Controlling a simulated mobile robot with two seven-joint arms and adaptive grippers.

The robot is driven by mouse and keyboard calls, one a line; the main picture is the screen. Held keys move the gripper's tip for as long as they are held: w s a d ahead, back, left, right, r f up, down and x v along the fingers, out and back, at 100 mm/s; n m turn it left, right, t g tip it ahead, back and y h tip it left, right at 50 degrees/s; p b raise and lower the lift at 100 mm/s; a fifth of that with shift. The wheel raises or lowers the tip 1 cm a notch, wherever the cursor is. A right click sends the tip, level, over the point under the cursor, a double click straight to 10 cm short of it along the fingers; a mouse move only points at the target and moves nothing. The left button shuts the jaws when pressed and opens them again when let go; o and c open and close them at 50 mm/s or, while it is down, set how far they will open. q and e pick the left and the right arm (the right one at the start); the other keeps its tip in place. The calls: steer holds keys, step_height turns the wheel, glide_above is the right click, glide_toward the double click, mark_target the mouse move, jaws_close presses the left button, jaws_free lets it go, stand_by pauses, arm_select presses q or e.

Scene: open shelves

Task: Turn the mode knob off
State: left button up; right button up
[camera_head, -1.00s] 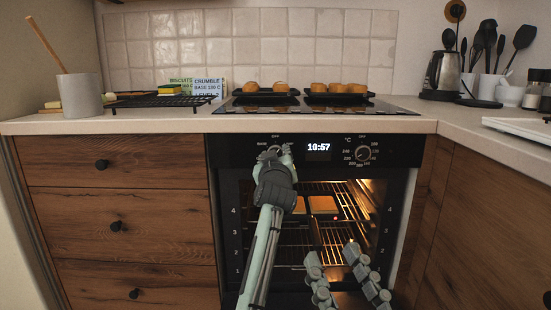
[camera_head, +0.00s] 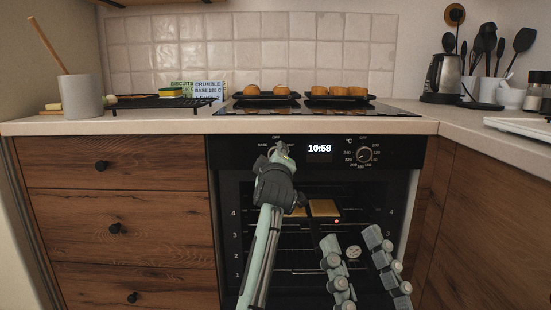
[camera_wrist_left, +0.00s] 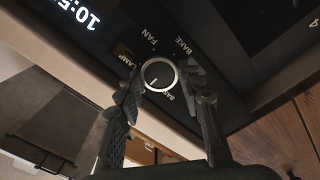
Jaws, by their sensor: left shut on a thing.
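The mode knob (camera_wrist_left: 158,74) is a round dark knob with a pale rim on the black oven panel. In the left wrist view it sits between the two fingers of my left gripper (camera_wrist_left: 162,84), which is shut on it. A light mark on its face points to the lower left, towards a finger that hides part of the label ring. In the head view my left gripper (camera_head: 280,152) covers most of the knob, below the OFF label. My right gripper (camera_head: 350,238) is open and empty, low in front of the oven.
The oven (camera_head: 232,190) is dark inside, with a tan item (camera_head: 326,209) on a rack. The clock (camera_head: 319,148) reads 10:58. A temperature knob (camera_head: 364,154) is to the right. Two trays of buns (camera_head: 340,98) stand on the hob above.

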stand_by(0.4)
arm_select(q)
steer(key=o, duration=1.2)
steer(key=shift+c, duration=0.2)
steer(key=s, duration=1.2)
